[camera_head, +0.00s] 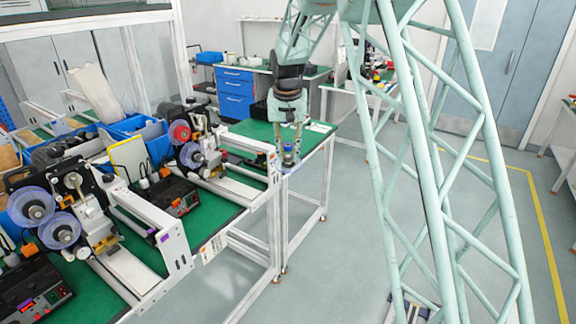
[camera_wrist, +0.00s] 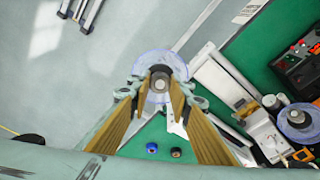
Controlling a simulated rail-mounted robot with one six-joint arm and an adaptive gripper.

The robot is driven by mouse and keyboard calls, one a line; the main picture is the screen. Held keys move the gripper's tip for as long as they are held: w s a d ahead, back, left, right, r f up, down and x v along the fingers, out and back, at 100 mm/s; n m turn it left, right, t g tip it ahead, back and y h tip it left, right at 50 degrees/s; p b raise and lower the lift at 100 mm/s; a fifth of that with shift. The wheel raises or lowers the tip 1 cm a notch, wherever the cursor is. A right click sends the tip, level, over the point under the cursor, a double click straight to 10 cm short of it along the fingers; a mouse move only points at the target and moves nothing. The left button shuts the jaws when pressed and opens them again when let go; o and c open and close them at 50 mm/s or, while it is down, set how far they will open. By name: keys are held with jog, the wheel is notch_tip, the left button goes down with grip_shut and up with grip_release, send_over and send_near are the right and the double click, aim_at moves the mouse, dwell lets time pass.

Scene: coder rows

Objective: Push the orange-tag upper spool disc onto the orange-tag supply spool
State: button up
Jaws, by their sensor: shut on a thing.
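My gripper (camera_wrist: 160,96) is shut on the hub of a clear, bluish disc (camera_wrist: 178,59), which I take to be the orange-tag upper spool disc. The fingers hide part of its hub and rim. In the head view, my gripper (camera_head: 288,150) hangs at the near edge of the small green table, and the disc is hard to make out. In the wrist view, a spool (camera_wrist: 297,117) with a clear disc stands at the right, apart from the held disc. An orange tag (camera_wrist: 302,154) shows beside it. I cannot tell surely whether this is the orange-tag supply spool.
Other clear spools (camera_head: 60,230) stand at the left of the head view. White rails and black control boxes (camera_head: 175,196) crowd the long bench.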

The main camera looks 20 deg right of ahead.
jog(key=shift+w+a+r+n+t+b, duration=0.15)
jog(key=shift+w+a+r+n+t, duration=0.65)
jog(key=shift+w, duration=1.55)
jog(key=shift+w+a+r+n+t+b, duration=0.1)
jog(key=shift+w+r+n+t, duration=0.2)
jog(key=shift+w+t, duration=1.5)
jog(key=shift+w+a+r+n+t+b, duration=0.15)
jog(key=shift+w+a+r+n+t, duration=0.4)
jog(key=shift+w, duration=2.3)
jog(key=shift+w+a+t+y, duration=0.25)
jog(key=shift+y, duration=0.05)
jog(key=shift+w+a+n+t, duration=0.25)
jog(key=shift+w+a+t, duration=0.1)
jog(key=shift+a, duration=0.25)
